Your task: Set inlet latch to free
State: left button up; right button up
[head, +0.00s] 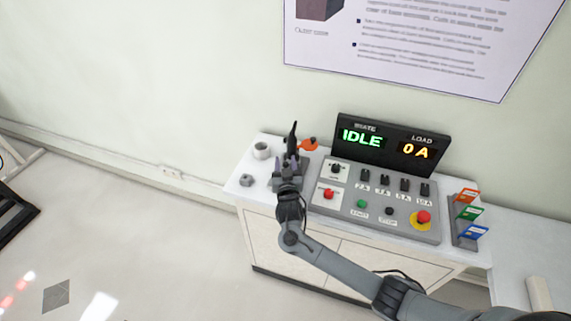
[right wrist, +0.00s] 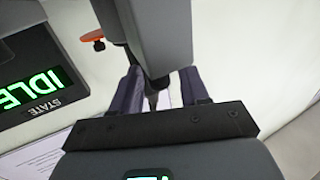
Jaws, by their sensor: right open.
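My right gripper (head: 287,170) is open over the left part of the white cabinet top, pointing at a small dark fixture. A black upright lever (head: 293,138) rises just behind the fingers; I take it for the inlet latch, but no label on it is readable. The gripper hides the fixture's lower part. In the right wrist view a grey bar (right wrist: 143,35) crosses in front of the open fingers (right wrist: 160,90). A dark narrow piece shows between them; contact cannot be told. My left gripper is not in view.
An orange-red part (head: 309,144) sits right of the lever. The grey control panel (head: 345,222) with knobs and buttons stands close on the right; its display (head: 388,145) reads IDLE and 0 A. A white ring (head: 261,151) and a grey nut (head: 246,180) lie left.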

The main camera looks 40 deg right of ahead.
grip_shut()
jog(key=shift+s+a+r+p, duration=0.1)
jog(key=shift+s+a+p, duration=0.2)
jog(key=shift+a+p, duration=0.2)
jog(key=shift+s+a+r+p, duration=0.1)
jog(key=shift+s+a+p, duration=0.25)
jog(key=shift+a, duration=0.15)
jog(key=shift+a+f, duration=0.1)
jog(key=shift+a, duration=0.05)
jog(key=shift+c, duration=0.3)
grip_release()
jog(key=shift+o, duration=0.3)
